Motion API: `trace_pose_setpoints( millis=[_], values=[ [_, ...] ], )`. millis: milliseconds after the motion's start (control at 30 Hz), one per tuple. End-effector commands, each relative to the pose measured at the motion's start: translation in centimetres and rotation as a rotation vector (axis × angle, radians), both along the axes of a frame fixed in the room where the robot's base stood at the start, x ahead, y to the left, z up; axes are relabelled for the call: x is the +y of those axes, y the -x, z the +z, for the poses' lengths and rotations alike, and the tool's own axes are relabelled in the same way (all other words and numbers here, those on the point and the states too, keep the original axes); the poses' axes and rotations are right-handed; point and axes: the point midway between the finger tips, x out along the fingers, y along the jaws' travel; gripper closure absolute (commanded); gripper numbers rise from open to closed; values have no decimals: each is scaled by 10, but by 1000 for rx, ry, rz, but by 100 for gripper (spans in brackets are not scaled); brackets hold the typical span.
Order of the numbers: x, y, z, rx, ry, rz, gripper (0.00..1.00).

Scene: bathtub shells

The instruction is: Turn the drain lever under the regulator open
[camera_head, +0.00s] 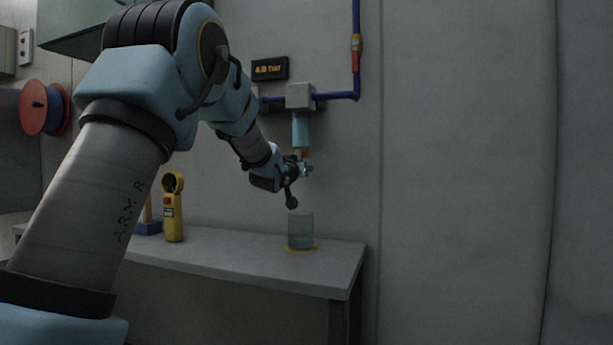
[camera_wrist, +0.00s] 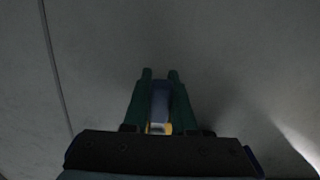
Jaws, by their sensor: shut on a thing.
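The regulator is a grey block (camera_head: 300,96) on the blue wall pipe, with a light blue bowl (camera_head: 301,128) hanging below it. A small brass fitting (camera_head: 306,153) sits at the bowl's lower end. My gripper (camera_head: 307,169) is right at this fitting, coming in from the left. In the wrist view, the two dark green fingers of my gripper (camera_wrist: 160,80) are closed on a blue piece, the drain lever (camera_wrist: 160,102), with a yellow-white bit (camera_wrist: 158,128) behind it. The gripper hides most of the lever in the head view, so its angle is unclear.
A clear beaker (camera_head: 301,230) stands upright on the grey bench (camera_head: 220,256), below the gripper. A yellow handheld meter (camera_head: 173,208) stands left on the bench. The right wall is bare.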

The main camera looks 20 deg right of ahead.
Motion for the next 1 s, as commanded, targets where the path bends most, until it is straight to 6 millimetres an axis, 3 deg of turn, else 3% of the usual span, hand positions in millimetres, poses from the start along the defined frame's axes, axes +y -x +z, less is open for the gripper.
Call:
trace_pose_setpoints(
  millis=[833, 867, 1000],
  values=[
    [6, -5, -2, -92, -103, 2, 100],
    [6, -5, -2, -92, -103, 2, 73],
    [5, -5, -1, -92, -102, 1, 57]
  ],
)
